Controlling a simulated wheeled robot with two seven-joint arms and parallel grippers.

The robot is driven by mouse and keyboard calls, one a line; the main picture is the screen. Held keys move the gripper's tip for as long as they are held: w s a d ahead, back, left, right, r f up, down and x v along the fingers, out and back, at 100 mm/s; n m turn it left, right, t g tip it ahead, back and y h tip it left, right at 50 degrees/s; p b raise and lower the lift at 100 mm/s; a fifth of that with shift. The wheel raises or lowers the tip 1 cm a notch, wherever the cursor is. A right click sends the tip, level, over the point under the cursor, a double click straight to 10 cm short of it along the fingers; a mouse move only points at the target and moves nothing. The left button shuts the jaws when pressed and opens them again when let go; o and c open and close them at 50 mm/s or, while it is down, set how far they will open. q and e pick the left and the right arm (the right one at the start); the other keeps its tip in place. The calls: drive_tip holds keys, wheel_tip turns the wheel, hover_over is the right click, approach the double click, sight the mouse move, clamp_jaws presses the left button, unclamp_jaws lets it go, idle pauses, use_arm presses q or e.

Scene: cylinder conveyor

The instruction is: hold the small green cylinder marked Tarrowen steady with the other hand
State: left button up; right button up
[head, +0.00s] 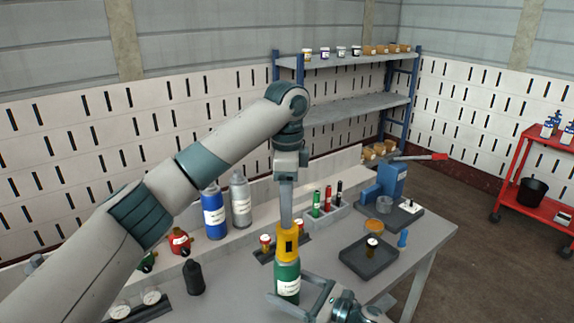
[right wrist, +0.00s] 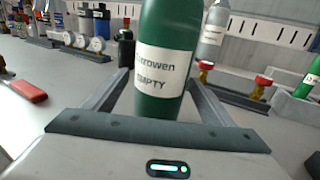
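The small green cylinder (head: 287,280) stands upright at the front of the table, with a yellow top part (head: 288,240). In the right wrist view the green cylinder (right wrist: 165,95) carries a white label that reads "Tarrowen EMPTY", its first letters partly curved away. My right gripper (head: 300,297) comes from the lower right with its fingers on both sides of the cylinder's lower body; in the right wrist view the fingers appear to touch it. My left gripper (head: 287,205) points straight down at the yellow top. Its fingers look narrow there, and whether they grip it is unclear.
Behind stand a blue cylinder (head: 214,212) and a silver cylinder (head: 240,200). A rack (head: 338,215) holds slim green, red and black cylinders. A dark tray (head: 368,262) lies to the right. A black bottle (head: 193,278) and gauges (head: 150,297) are at left.

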drive_tip(key=shift+d, duration=0.1)
drive_tip(key=v, duration=1.2)
use_arm(q)
drive_tip(key=shift+d, duration=0.1)
use_arm(e)
drive_tip(key=shift+f, duration=0.1)
idle(0.3)
